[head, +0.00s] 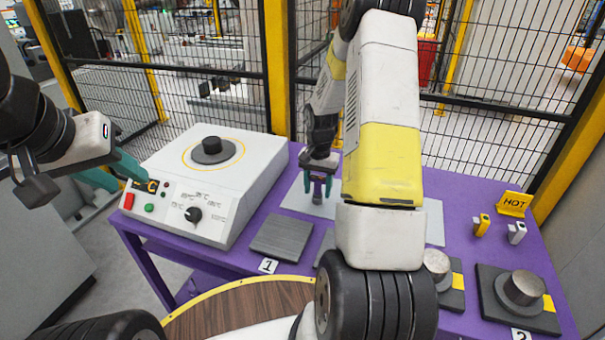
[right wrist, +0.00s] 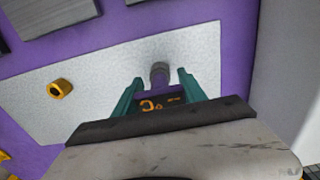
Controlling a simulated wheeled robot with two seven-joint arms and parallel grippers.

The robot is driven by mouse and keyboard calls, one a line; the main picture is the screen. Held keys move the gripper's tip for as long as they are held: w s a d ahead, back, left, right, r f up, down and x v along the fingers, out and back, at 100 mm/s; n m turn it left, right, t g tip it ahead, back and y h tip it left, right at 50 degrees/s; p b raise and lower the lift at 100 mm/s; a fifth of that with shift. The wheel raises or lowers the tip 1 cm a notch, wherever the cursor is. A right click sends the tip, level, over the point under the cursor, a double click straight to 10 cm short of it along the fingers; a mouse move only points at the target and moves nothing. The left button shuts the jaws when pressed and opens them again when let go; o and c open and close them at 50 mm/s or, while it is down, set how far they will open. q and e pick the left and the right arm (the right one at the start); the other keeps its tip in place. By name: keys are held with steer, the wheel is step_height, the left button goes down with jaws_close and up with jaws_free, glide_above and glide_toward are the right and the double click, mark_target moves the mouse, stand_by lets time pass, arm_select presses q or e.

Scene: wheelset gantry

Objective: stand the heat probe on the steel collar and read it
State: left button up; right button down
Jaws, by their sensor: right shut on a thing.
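My right gripper (head: 318,186) is shut on the heat probe (right wrist: 160,103), a dark body with a small orange-lit display. In the right wrist view it sits between my teal fingers (right wrist: 160,84), with a grey round end pointing away, over a pale mat. I cannot tell whether that end touches the mat. Two silver steel cylinders, collar-like, stand on dark pads at the right (head: 523,288) and, partly behind my right arm, nearer the middle (head: 437,262). A dark round piece (head: 212,150) sits on the white heater. My left gripper (head: 112,174) is open and empty beside the heater.
The white heater (head: 262,160) has a dial and buttons. Pale mat (head: 434,222) and bare grey pad (head: 281,237) lie on the purple table. A yellow ring-shaped piece (right wrist: 60,89) lies on the mat. Mesh fencing closes the back.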

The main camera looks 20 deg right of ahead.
mark_target(318, 178)
steer(key=shift+f, duration=0.1)
steer(key=c, duration=0.7)
jaws_free()
steer(key=shift+o, duration=0.2)
step_height(318, 178, up, 12)
steer(key=s+a+r+n+t, duration=0.2)
steer(key=s+a+r, duration=0.25)
steer(key=r, duration=0.25)
steer(key=s+a+r+n+t, duration=0.1)
steer(key=s+a+r+n, duration=0.15)
steer(key=s+r, duration=0.45)
steer(key=s+a+r+n+t+y, duration=0.2)
steer(key=s+a+r, duration=0.3)
steer(key=s, duration=0.6)
steer(key=shift+s+a+n+t, duration=0.3)
steer(key=shift+a+n+t, duration=0.1)
steer(key=shift+n+t, duration=0.3)
